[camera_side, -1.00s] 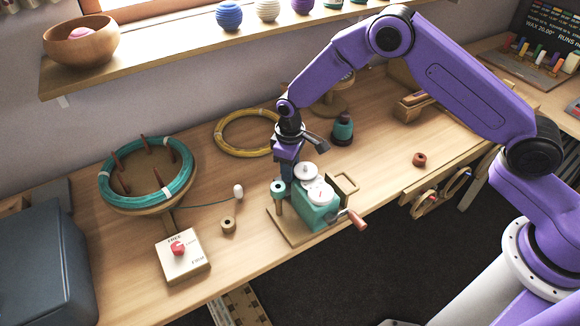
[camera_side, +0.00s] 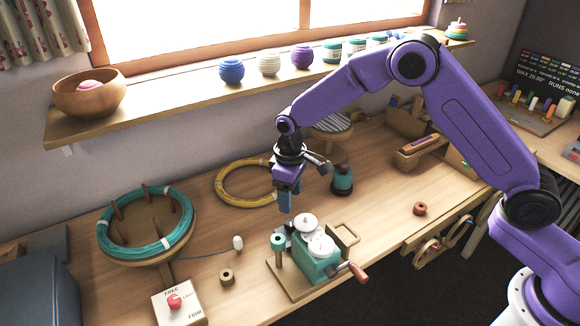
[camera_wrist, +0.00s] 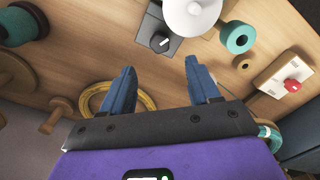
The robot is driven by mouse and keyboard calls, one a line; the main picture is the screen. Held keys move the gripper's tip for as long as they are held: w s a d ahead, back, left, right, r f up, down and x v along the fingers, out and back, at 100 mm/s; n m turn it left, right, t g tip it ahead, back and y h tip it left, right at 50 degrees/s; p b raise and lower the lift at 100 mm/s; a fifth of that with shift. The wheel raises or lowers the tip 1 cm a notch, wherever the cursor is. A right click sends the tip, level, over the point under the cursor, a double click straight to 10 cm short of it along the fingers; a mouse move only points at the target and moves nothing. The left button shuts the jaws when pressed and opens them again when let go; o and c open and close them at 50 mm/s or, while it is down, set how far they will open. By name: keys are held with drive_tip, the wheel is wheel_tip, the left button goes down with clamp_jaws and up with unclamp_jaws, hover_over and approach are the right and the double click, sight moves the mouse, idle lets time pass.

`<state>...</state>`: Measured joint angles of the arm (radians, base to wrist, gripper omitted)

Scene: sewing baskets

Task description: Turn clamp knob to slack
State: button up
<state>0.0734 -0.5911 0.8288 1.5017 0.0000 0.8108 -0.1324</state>
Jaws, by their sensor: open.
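A black knob (camera_wrist: 159,42) with a small white mark sits on a grey block (camera_wrist: 172,20) beside the winder's white disc (camera_wrist: 192,12) in the wrist view. The winder (camera_side: 318,262) has a teal body, two white discs and a red-handled crank. A separate pale box (camera_side: 190,308) carries a red knob (camera_side: 174,301) between the words FREE and FIRM; the red knob also shows in the wrist view (camera_wrist: 292,86). No label reading slack is legible. My gripper (camera_wrist: 161,64) is open and empty, hovering above the winder's back left in the side view (camera_side: 286,208).
A teal coil (camera_side: 148,246) on a pegged round stand is at left, and a yellow ring (camera_side: 228,199) lies behind the winder. A teal spool (camera_side: 342,180) stands right of my gripper. A shelf (camera_side: 190,105) runs above the bench's back.

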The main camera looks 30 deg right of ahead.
wheel_tip(320, 180, up, 9)
hover_over(290, 222)
drive_tip(key=shift+f, duration=0.1)
idle(0.4)
wheel_tip(290, 222, down, 18)
drive_tip(key=m, duration=1.5)
drive_tip(key=shift+d+r, duration=0.1)
drive_tip(key=shift+r, duration=0.1)
drive_tip(key=c, duration=1)
